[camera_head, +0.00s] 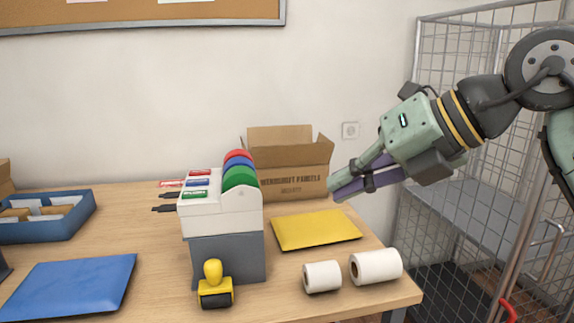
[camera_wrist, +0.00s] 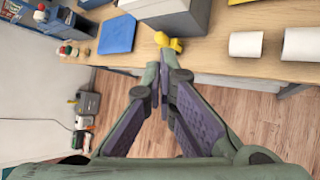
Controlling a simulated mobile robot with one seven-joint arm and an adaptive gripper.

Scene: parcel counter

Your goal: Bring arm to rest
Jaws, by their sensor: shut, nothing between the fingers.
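My gripper (camera_head: 332,190) is at the right in the head view, at the end of my arm, raised above the right part of the wooden counter (camera_head: 150,250). It points left and slightly down, near the cardboard box and above the yellow envelope (camera_head: 315,229). In the wrist view my gripper (camera_wrist: 163,62) has its fingertips together, with nothing between them. Behind the tips the wrist view shows the counter's front edge and the wooden floor (camera_wrist: 240,110) below it.
A cardboard box (camera_head: 295,168), a tape dispenser (camera_head: 222,215), a yellow stamp (camera_head: 214,285), two white rolls (camera_head: 376,266), a blue envelope (camera_head: 70,285) and a blue tray (camera_head: 45,228) occupy the counter. A wire cage trolley (camera_head: 480,230) stands at right, behind my arm.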

